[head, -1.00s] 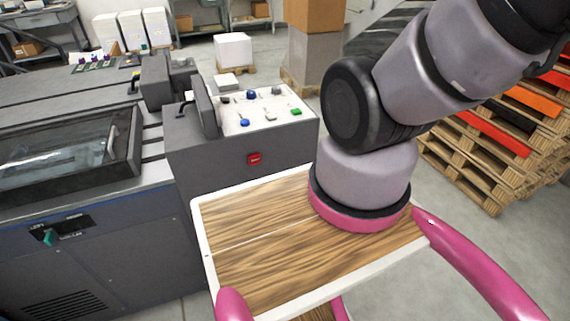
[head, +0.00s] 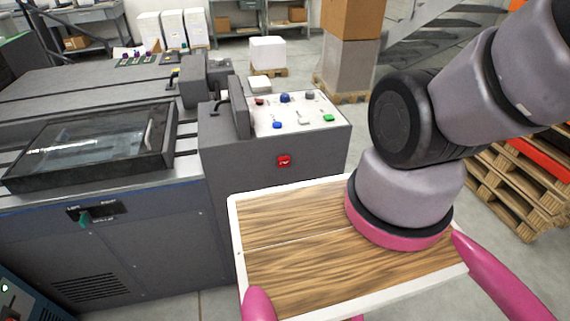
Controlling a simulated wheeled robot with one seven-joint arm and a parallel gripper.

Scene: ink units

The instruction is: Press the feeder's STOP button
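The feeder (head: 222,153) is a dark grey cabinet ahead of me, left of my arm. I cannot read which is marked STOP. My arm rises at the right and leaves the picture; my gripper is out of view.
A long machine with a glass-lidded frame (head: 92,147) and a teal-handled switch (head: 86,216) joins the feeder at the left. An upright dark plate (head: 240,107) stands at the panel's left edge. Pallets (head: 505,190) are stacked at the right. Grey floor shows between.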

